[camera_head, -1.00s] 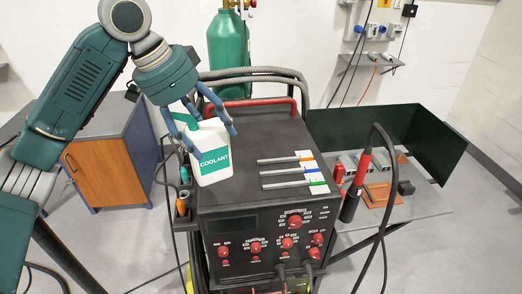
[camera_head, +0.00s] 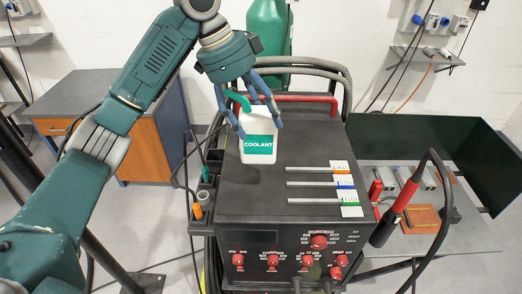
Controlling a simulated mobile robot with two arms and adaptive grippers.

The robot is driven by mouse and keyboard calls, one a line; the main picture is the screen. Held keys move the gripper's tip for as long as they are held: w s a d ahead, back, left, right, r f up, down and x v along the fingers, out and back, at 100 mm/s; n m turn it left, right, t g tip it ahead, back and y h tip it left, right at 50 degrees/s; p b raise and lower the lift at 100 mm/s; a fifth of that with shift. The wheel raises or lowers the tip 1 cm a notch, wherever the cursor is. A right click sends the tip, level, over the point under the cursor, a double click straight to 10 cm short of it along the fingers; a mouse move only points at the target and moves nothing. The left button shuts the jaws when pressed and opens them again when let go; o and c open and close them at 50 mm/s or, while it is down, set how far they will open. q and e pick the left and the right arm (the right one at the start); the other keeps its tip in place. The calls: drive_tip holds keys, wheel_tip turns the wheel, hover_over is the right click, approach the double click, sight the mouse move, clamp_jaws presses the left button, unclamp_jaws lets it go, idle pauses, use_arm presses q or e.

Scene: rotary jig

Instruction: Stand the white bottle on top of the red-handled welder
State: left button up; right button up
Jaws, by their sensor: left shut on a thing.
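The white bottle (camera_head: 258,126) has a green "COOLANT" label and a green top part. It is upright over the rear left part of the black top of the red-handled welder (camera_head: 300,190). I cannot tell whether its base touches that top or hangs slightly above it. My left gripper (camera_head: 262,121) is shut on the bottle from above, with its blue-grey fingers around the upper part. The welder's red handle bar runs along the rear edge, behind the bottle. My right gripper is not in view.
Several thin rods with coloured tags (camera_head: 322,184) lie on the right half of the welder's top. A side holder with an orange-handled tool (camera_head: 197,211) is at its left. A torch (camera_head: 392,218) with a black cable stands at the right. The front left of the top is clear.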

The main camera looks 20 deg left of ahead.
sight(259, 153)
use_arm(q)
drive_tip(key=f, duration=0.2)
drive_tip(key=w+f+p, duration=0.1)
drive_tip(key=f, duration=0.4)
drive_tip(key=shift+w+p, duration=0.25)
drive_tip(key=shift+p, duration=0.1)
drive_tip(key=shift+s+f, duration=0.4)
drive_tip(key=shift+f, duration=0.2)
drive_tip(key=f, duration=0.1)
drive_tip(key=f+p, duration=0.1)
drive_tip(key=f, duration=0.1)
drive_tip(key=shift+w+f, duration=0.2)
drive_tip(key=shift+w, duration=0.1)
drive_tip(key=shift+s, duration=0.15)
drive_tip(key=o, duration=2)
drive_tip(key=shift+f, duration=0.15)
drive_tip(key=shift+c, duration=0.2)
